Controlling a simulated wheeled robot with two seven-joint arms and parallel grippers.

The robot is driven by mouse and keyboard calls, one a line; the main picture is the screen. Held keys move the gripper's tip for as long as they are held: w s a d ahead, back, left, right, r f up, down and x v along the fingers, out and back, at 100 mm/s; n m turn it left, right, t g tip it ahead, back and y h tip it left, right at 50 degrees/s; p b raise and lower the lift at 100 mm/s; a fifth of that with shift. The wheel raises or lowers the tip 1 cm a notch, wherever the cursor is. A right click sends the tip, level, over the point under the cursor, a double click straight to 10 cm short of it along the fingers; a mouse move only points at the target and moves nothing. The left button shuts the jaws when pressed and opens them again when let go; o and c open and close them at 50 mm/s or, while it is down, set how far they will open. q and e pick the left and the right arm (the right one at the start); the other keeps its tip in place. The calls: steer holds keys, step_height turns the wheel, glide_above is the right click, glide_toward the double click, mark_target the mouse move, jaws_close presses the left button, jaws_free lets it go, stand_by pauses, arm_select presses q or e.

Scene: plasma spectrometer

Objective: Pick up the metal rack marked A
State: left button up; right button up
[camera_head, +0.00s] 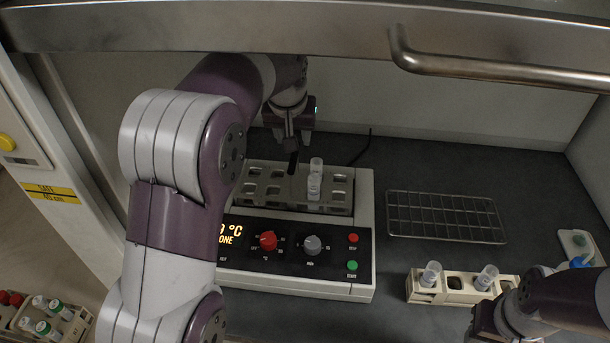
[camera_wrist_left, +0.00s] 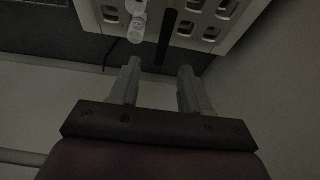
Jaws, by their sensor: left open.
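A grey metal rack (camera_head: 262,187) with rows of holes sits in the top of the heater block (camera_head: 300,283). A dark upright handle (camera_head: 293,162) rises from it, and capped tubes (camera_head: 315,180) stand in it right of the handle. I cannot read a letter A on it. My left gripper (camera_head: 297,143) is above the rack at the handle's top. In the left wrist view my left gripper (camera_wrist_left: 158,70) is open and empty, with the dark handle (camera_wrist_left: 167,35) just beyond and between its fingertips. My right gripper (camera_head: 487,322) is at the lower right, its fingers mostly hidden.
A wire grid (camera_head: 445,217) lies on the dark bench at right. A cream rack (camera_head: 456,287) with tubes stands near my right gripper. A metal sash bar (camera_head: 500,70) crosses above. A tube rack (camera_head: 45,322) is at the lower left.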

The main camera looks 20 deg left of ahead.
mark_target(294, 155)
arm_select(q)
steer(key=f, duration=0.2)
steer(key=f+p, duration=0.1)
steer(key=f, duration=0.1)
steer(key=shift+w+a, duration=0.25)
steer(key=p+x, duration=0.2)
steer(key=x, duration=0.4)
steer(key=shift+w+a+f, duration=0.1)
steer(key=shift+w+f, duration=0.15)
steer(key=shift+f, duration=0.05)
steer(key=shift+w+f, duration=0.1)
steer(key=shift+f, duration=0.35)
arm_select(e)
steer(key=r, duration=0.3)
steer(key=shift+s, duration=0.35)
arm_select(q)
steer(key=c, duration=0.9)
jaws_close()
steer(key=shift+w+r, duration=0.1)
steer(key=shift+r, duration=0.05)
arm_select(e)
steer(key=shift+r, duration=0.1)
